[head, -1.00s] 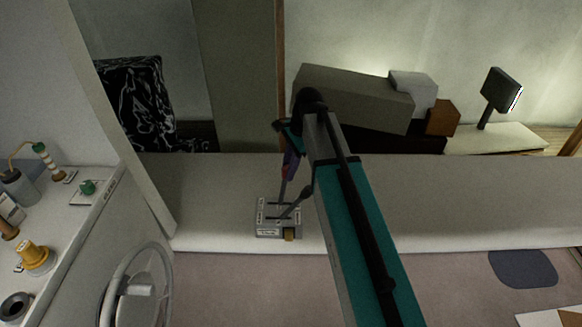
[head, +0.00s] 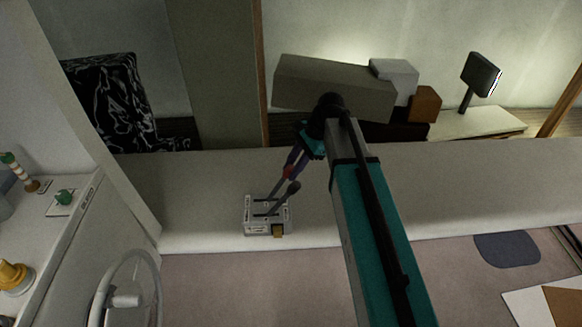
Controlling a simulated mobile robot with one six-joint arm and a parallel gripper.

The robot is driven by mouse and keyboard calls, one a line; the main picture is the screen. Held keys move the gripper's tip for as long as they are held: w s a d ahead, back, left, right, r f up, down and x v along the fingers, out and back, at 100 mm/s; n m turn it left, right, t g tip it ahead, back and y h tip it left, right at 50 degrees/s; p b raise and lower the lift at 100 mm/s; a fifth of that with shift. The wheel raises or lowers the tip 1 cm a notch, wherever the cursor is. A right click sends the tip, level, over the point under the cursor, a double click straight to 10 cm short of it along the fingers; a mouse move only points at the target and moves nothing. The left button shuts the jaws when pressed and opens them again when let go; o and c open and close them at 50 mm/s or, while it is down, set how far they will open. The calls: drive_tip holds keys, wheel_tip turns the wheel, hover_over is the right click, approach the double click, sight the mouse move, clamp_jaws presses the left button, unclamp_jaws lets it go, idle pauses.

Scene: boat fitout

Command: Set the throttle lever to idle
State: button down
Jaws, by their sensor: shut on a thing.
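A small grey control box (head: 255,228) sits on the pale ledge and carries two levers. The lever with the red knob (head: 287,173), which I take for the throttle lever, stands on the far side and leans to the right. The lever with the dark knob (head: 293,188) is on the near side and also leans right. My gripper (head: 289,168) comes down from the upper right and is shut on the red knob. Its fingers partly hide the knob. The marks on the box are too small to read.
The pale ledge (head: 400,195) is clear to the right of the box. A grey steering wheel (head: 124,300) and a white console with a green knob (head: 64,197) are at left. Grey and brown boxes (head: 335,88) and a dark screen (head: 482,73) stand behind.

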drive_tip(key=shift+s+d+f, duration=0.15)
drive_tip(key=shift+d+f, duration=0.05)
drive_tip(key=c, duration=1.5)
unclamp_jaws()
drive_tip(key=shift+a, duration=0.1)
drive_tip(key=shift+r, duration=0.15)
drive_tip(key=shift+w+d+r, duration=0.2)
drive_tip(key=shift+d+r, duration=0.05)
drive_tip(key=shift+r, duration=0.1)
drive_tip(key=shift+b+v, duration=1.7)
drive_tip(key=shift+v, duration=4.7)
